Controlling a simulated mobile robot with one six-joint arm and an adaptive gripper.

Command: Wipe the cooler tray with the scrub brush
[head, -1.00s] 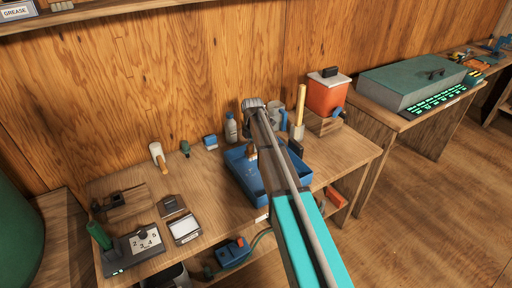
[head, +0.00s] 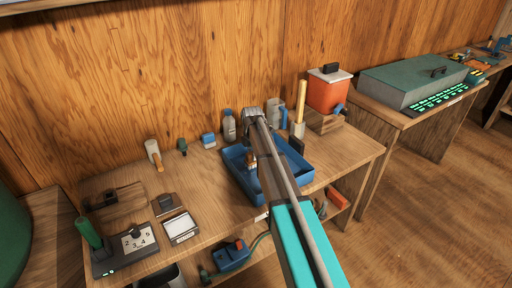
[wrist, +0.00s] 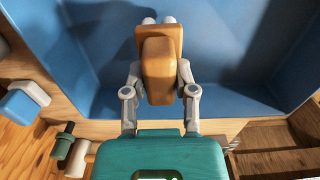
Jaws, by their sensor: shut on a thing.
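The cooler tray (head: 236,178) is a shallow blue open box on the workbench, partly hidden behind my arm in the head view. Its blue floor and walls fill much of the wrist view (wrist: 75,50). My gripper (wrist: 157,85) is shut on the scrub brush (wrist: 158,65), which shows an orange-brown wooden body with pale ends at its far side. The brush is over the tray's inside; I cannot tell whether it touches the floor. In the head view only a small brown part of the brush (head: 251,161) shows beside my arm.
A grey bottle (head: 229,127), a blue-handled mug (head: 277,116) and an upright wooden-handled tool (head: 299,110) stand behind the tray. An orange cooler jug (head: 328,92) stands to the right. A small blue box (head: 208,140) sits back left.

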